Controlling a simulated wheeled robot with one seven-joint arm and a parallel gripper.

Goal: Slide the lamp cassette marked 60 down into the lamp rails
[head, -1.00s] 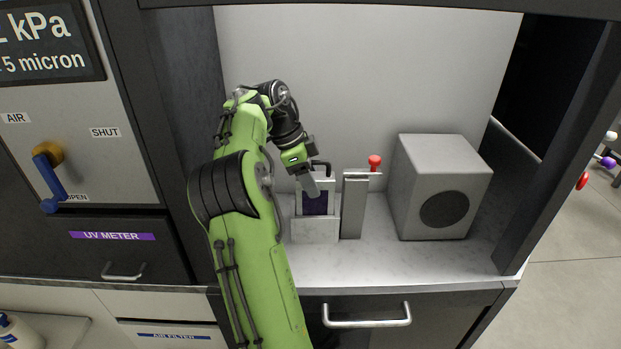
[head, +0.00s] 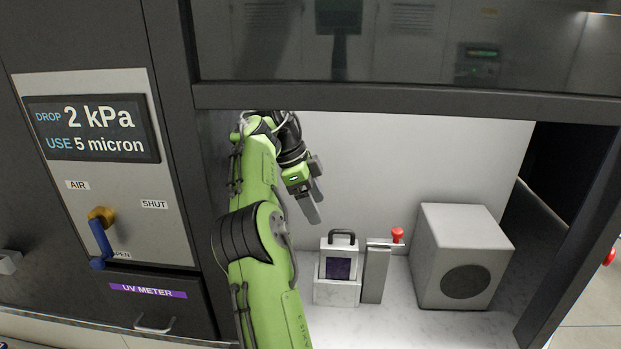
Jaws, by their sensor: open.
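The lamp cassette (head: 338,267) is a grey block with a dark purple window and a black loop handle on top. It stands upright in a pale holder (head: 337,292) on the bench, which I take to be the lamp rails. No 60 mark is readable at this size. My gripper (head: 316,207) is open and empty, above and left of the cassette and apart from its handle. The lower part of the cassette is hidden by the holder's front.
A grey post with a red knob (head: 397,235) stands just right of the holder. A grey box with a dark round disc (head: 465,255) stands further right. A dark beam (head: 400,103) crosses above the bay opening. A panel with a blue-handled lever (head: 101,240) is at left.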

